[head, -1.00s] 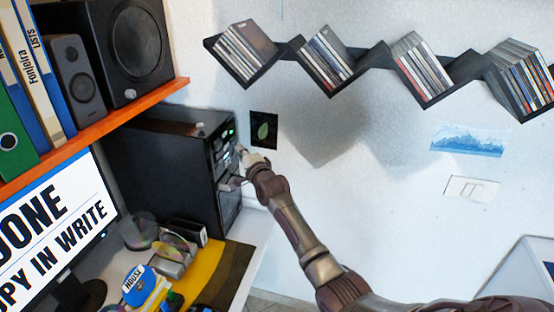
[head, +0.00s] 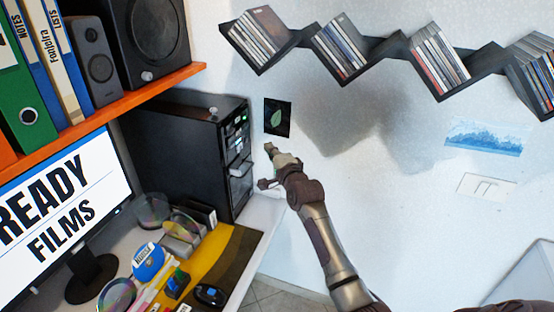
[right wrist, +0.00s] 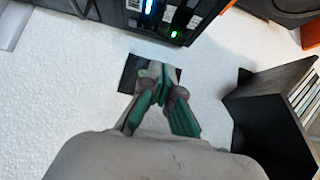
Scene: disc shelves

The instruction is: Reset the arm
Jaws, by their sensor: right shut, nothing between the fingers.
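My right arm reaches up from the bottom right in the head view. Its gripper (head: 267,165) is in front of the white wall, just right of the black computer tower (head: 180,155) and apart from it. In the right wrist view the gripper (right wrist: 160,72) is shut and empty, its green-padded fingers together in front of a small dark picture on the wall. The tower's front, with blue and green lights, shows at the top of that view (right wrist: 165,20). My left gripper is not in view.
A zigzag black shelf (head: 395,48) with rows of discs hangs on the wall. An orange shelf (head: 110,108) bears binders and speakers.

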